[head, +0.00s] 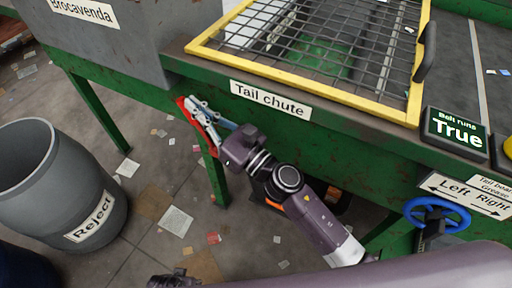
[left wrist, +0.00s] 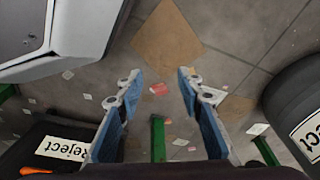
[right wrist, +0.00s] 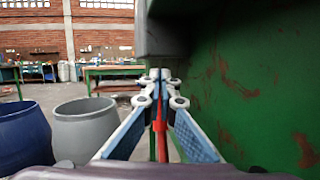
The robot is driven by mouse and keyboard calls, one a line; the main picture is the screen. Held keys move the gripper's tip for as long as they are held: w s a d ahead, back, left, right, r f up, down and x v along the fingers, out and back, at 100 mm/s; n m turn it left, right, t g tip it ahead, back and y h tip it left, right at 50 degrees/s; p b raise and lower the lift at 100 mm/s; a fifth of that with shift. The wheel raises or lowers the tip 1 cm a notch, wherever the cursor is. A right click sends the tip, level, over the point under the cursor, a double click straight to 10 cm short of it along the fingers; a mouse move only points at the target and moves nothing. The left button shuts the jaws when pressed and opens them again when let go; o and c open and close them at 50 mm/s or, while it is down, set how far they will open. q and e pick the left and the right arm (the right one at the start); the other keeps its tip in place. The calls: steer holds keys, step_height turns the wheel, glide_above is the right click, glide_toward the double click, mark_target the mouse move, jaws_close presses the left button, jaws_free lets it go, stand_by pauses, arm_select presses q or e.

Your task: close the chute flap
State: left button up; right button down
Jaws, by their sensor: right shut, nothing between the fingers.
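A red panel (head: 213,136), which seems to be the chute flap, hangs edge-on at the left end of the green frame, left of the "Tail chute" label (head: 270,100). My right gripper (head: 193,102) is shut and empty, and lies right against or in front of the panel; contact cannot be told. In the right wrist view its tips (right wrist: 160,76) meet, and a narrow red strip (right wrist: 161,138) shows between the fingers, with the green frame wall close on the right. My left gripper (left wrist: 160,76) is open and empty above the floor, far from the flap.
A grey "Reject" bin (head: 55,185) stands on the floor at left. A yellow-edged mesh guard (head: 300,78) lies above the chute. A "Belt runs True" display (head: 456,134) and a blue handwheel (head: 437,213) are at right. Paper scraps litter the floor.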

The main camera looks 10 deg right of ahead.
steer(key=shift+w+a+f, duration=0.1)
steer(key=shift+w+a, duration=0.2)
steer(key=shift+a, duration=0.1)
arm_select(q)
steer(key=shift+w+d+r, duration=0.1)
steer(key=shift+w+r, duration=0.25)
steer(key=shift+r, duration=0.35)
arm_select(e)
steer(key=shift+s+d+f, duration=0.15)
steer(key=shift+s+f, duration=0.1)
steer(key=shift+s, duration=0.05)
steer(key=v, duration=1.1)
steer(key=shift+d+r, duration=0.15)
steer(key=shift+d, duration=0.15)
steer(key=shift+s, duration=0.1)
